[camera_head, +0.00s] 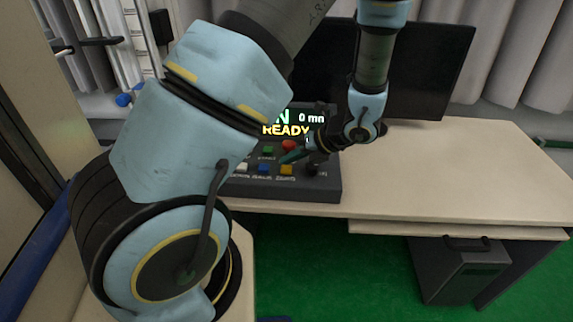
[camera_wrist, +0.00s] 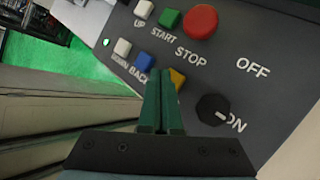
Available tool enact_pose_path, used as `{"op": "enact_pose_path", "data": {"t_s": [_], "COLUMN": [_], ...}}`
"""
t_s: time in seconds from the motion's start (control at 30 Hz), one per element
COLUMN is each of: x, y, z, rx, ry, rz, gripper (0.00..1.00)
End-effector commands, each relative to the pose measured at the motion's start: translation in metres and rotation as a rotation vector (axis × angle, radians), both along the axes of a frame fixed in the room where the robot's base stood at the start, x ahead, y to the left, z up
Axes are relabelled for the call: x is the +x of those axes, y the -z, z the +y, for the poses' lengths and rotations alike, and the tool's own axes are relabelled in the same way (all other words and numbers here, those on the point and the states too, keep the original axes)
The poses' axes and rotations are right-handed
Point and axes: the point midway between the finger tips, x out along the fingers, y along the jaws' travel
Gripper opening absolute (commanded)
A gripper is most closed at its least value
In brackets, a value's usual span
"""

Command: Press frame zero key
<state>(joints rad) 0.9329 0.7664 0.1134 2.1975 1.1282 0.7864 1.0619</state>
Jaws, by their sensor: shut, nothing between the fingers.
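The control box (camera_head: 330,188) stands on the desk, with keys on its sloping top. The yellow key (camera_head: 287,169) is in the front row; its label is too small to read in the head view. In the wrist view the yellow key (camera_wrist: 177,78) is partly hidden behind my fingers, its label covered. I cannot tell for certain that it is the frame zero key. My gripper (camera_head: 283,160) is shut and empty, its green fingertips (camera_wrist: 162,72) at the yellow key's left edge in the wrist view. I cannot tell whether they touch it.
A blue key (camera_wrist: 143,62), white keys (camera_wrist: 122,47), a green key (camera_wrist: 168,18) and a red stop button (camera_wrist: 200,22) surround it. A black knob (camera_wrist: 213,108) sits right. The display (camera_head: 286,130) reads READY. A monitor (camera_head: 425,75) stands behind; the desk's right (camera_head: 470,180) is clear.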

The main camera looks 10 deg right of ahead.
Motion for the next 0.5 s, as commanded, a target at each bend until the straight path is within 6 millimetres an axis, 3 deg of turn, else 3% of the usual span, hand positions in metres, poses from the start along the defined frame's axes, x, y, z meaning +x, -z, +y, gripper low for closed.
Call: {"op": "enact_pose_path", "data": {"t_s": [0.5], "x": [0.0001], "y": [-0.0117], "z": [0.0000], "rx": [0.000], "ry": [0.000], "rz": [0.000], "gripper": [0.00]}}
